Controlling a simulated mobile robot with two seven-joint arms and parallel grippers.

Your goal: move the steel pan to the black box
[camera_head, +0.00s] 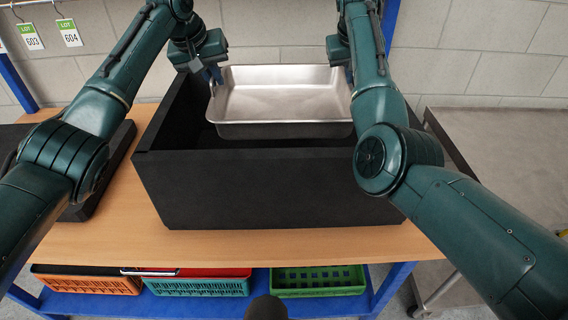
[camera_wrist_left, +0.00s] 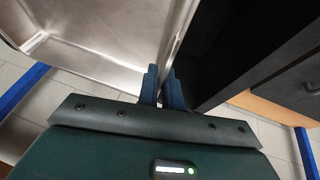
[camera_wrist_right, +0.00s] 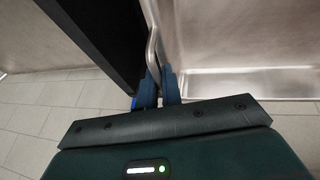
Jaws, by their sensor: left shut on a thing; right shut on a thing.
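The steel pan (camera_head: 283,103) is a shallow rectangular tray, held roughly level at the opening of the black box (camera_head: 270,188). Its front side shows just behind and above the box's front wall. My left gripper (camera_head: 214,76) is shut on the pan's left edge; the left wrist view shows the fingers (camera_wrist_left: 164,88) on the rim of the pan (camera_wrist_left: 100,40). My right gripper (camera_head: 347,74) is at the pan's right edge, and the right wrist view shows its fingers (camera_wrist_right: 158,88) shut on the rim. Whether the pan's underside touches the box is hidden.
The box stands on a wooden table (camera_head: 110,240). A flat black lid-like piece (camera_head: 105,175) lies left of it. Orange (camera_head: 88,283), teal (camera_head: 197,287) and green (camera_head: 318,280) crates sit on the blue shelf below. A grey steel surface (camera_head: 510,150) is at the right.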

